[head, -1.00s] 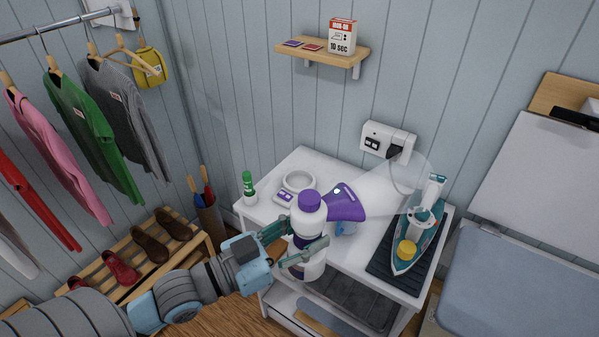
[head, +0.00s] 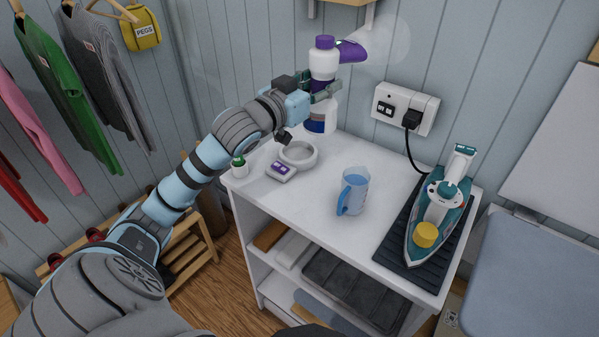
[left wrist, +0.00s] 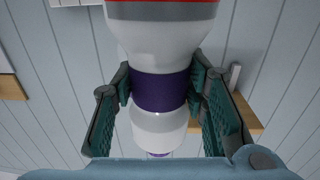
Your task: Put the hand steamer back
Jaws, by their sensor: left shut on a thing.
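The hand steamer (head: 322,64) is white with a purple band, purple cap and purple nozzle; a pale steam cloud shows by the nozzle. My left gripper (head: 325,91) is shut around its purple band and holds it upright. In the left wrist view the gripper (left wrist: 160,92) has a finger on each side of the steamer's purple band (left wrist: 160,91). In the head view the steamer's base appears just behind a white ring stand (head: 298,153) with a purple label, on the white cabinet top (head: 318,222). The height of the base above the top is hard to tell. My right gripper is out of view.
A blue measuring jug (head: 353,192) stands mid-top. An iron (head: 437,212) with a yellow cap lies on a black mat (head: 395,243) at the right. A wall socket (head: 404,108) with a plugged cable is behind.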

